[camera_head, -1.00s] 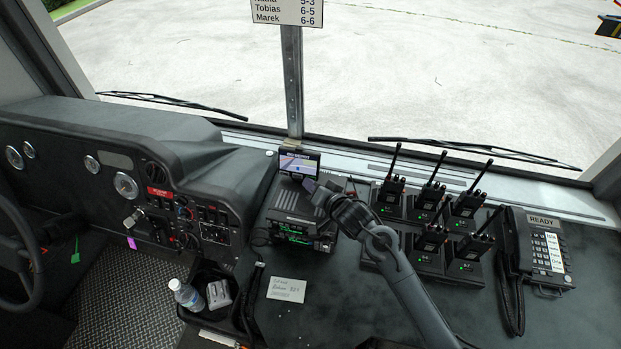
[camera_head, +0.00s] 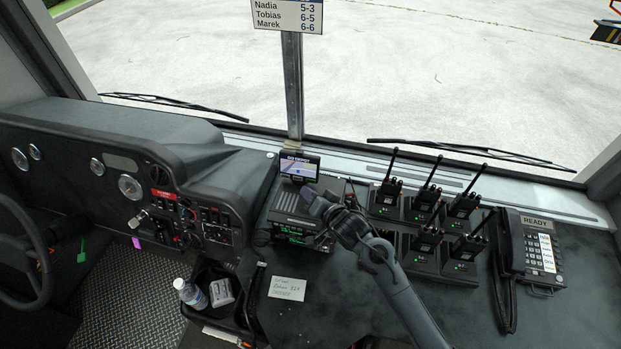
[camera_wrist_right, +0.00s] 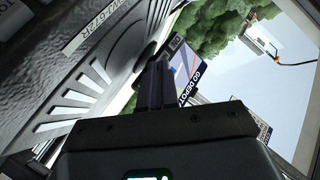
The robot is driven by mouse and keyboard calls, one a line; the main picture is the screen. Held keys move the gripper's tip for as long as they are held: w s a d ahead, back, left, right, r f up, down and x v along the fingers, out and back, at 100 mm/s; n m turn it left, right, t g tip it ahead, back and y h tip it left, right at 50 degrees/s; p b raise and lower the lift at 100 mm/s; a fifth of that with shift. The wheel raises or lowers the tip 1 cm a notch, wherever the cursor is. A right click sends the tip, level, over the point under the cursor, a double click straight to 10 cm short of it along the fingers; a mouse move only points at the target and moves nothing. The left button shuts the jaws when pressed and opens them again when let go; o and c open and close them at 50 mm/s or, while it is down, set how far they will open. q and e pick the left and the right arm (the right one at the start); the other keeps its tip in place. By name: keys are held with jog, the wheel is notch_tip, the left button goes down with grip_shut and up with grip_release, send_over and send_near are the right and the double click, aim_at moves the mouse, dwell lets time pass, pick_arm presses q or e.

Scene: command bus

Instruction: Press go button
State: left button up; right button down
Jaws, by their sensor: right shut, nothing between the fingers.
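A small display (camera_head: 299,167) with a map picture stands on top of the radio unit, at the foot of the windshield post. I cannot make out a separate go button. The display also shows in the right wrist view (camera_wrist_right: 186,66), turned sideways, just right of my fingers. My right gripper (camera_head: 314,203) is shut and empty, just below and in front of the display. In the right wrist view its fingertips (camera_wrist_right: 154,72) partly overlap the display's left edge; contact cannot be told. My left gripper is out of view.
The radio unit (camera_head: 292,230) lies under my right gripper. Several handheld radios (camera_head: 424,197) stand in chargers to the right, with a phone (camera_head: 533,250) beyond.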

jog(key=shift+s+a+r+p, duration=0.2)
jog(key=shift+s+r+p, duration=0.05)
jog(key=shift+s+p, duration=0.35)
jog(key=shift+s+a+r+p, duration=0.15)
jog(key=shift+s+r+p, duration=0.1)
jog(key=shift+s+p, duration=0.3)
jog(key=shift+s+a, duration=0.15)
jog(key=shift+s, duration=0.35)
